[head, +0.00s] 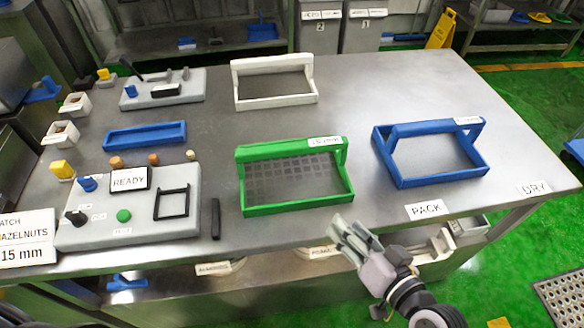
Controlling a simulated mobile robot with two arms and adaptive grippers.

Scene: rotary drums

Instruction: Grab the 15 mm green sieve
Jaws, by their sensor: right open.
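The green sieve (300,206) lies on the steel table near its front edge, in the middle of the head view. It is a rectangular green frame with a grid mesh and a raised handle bar along its far side. A small white label on the bar is too small to read surely. My right gripper (352,233) is open and empty, at the table's front edge, just below and right of the sieve's front right corner. It appears apart from the sieve. My left gripper is not in view.
A blue sieve (445,180) stands to the right and a white one (278,101) behind. A grey panel (140,212) with a READY sign and a black bar (216,218) lie left. PACK (425,209) and DRY labels mark the front edge. The table's back right is clear.

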